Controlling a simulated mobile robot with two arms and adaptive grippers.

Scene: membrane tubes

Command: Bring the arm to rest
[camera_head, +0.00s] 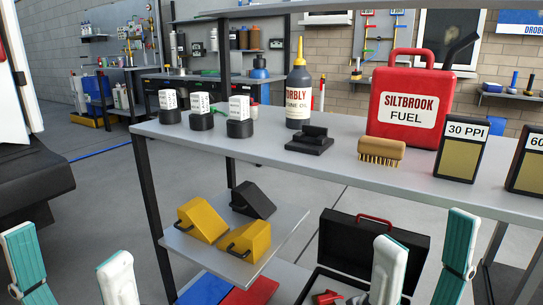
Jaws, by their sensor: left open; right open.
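My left gripper (68,240) is at the lower left, in front of the shelf unit. Its two white and teal fingers are spread apart with nothing between them. My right gripper (424,228) is at the lower right, in front of the shelf unit. Its fingers are also spread wide, with nothing held between them. Neither gripper appears to touch anything. The arms behind the fingers are out of the picture.
The grey shelf top (270,150) bears a red fuel can (413,100), an oil bottle (299,90), a brush (381,150) and small labelled white blocks in black holders (240,127). Yellow chocks (203,220) and an open black case (372,247) sit lower. Floor at left is clear.

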